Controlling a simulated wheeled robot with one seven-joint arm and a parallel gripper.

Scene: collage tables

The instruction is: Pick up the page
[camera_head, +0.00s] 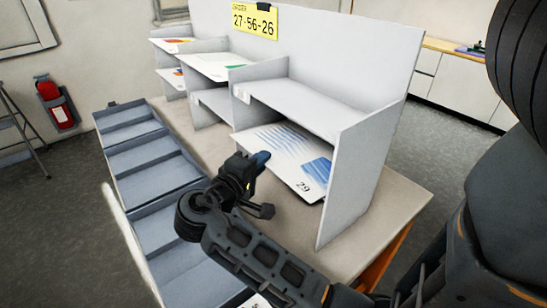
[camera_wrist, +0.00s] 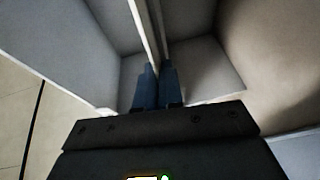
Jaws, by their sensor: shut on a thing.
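The page (camera_head: 285,145) is a thin white sheet with blue stripes, a blue patch and the number 29. It lies in the lower right compartment of the white shelf unit (camera_head: 345,165), its front part sticking out. My gripper (camera_head: 262,158) is at the page's front left edge. In the wrist view its two blue fingers (camera_wrist: 156,72) are closed together on a thin sheet seen edge-on, the page (camera_wrist: 150,30), which runs away between the compartment walls. The finger contact is partly hidden in the head view.
Other pages lie in the shelf's left compartments (camera_head: 212,66). A yellow sign (camera_head: 254,21) reading 27-56-26 hangs above. Grey divided trays (camera_head: 152,160) stand along the table's left side. The bare tabletop (camera_head: 395,205) shows at the right.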

